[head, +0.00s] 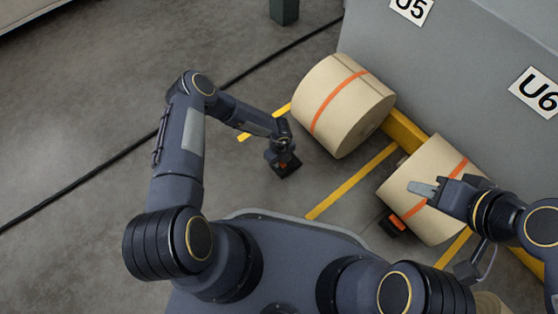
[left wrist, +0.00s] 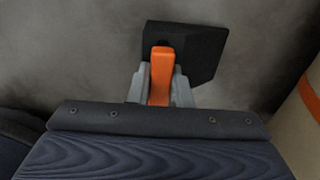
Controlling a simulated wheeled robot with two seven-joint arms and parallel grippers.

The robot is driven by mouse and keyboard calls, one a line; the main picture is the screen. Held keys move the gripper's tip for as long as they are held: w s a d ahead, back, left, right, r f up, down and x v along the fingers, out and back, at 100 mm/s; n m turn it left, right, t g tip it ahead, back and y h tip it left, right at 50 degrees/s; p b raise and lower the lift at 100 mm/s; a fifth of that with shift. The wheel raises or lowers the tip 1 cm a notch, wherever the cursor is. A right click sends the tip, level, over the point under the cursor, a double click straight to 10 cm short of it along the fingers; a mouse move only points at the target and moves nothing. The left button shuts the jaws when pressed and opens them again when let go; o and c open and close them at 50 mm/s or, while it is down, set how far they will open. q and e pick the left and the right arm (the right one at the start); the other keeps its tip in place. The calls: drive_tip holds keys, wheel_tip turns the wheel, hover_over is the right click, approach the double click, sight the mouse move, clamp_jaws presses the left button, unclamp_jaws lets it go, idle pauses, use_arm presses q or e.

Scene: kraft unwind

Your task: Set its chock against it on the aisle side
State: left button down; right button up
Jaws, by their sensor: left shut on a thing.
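A black chock with an orange handle is in my left gripper (head: 282,157). The chock (head: 288,171) is left of and apart from the kraft roll (head: 338,112) below the U5 sign, with bare floor between them. In the left wrist view the grey fingers (left wrist: 160,88) are shut on the orange handle, and the black chock plate (left wrist: 205,50) shows beyond. Whether the chock touches the floor is unclear. My right gripper (head: 420,189) is over the second roll (head: 435,165), below the U6 sign; its finger gap is hard to make out.
A second black and orange chock (head: 393,224) is against the second roll's lower left side. Yellow floor lines (head: 350,182) run beside the rolls, and a yellow rail (head: 403,130) runs along the grey cabinet (head: 450,75). A black cable (head: 110,158) crosses the open floor at left.

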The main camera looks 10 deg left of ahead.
use_arm(q)
drive_tip(key=c, duration=1.3)
unclamp_jaws()
drive_tip(key=shift+o, duration=0.2)
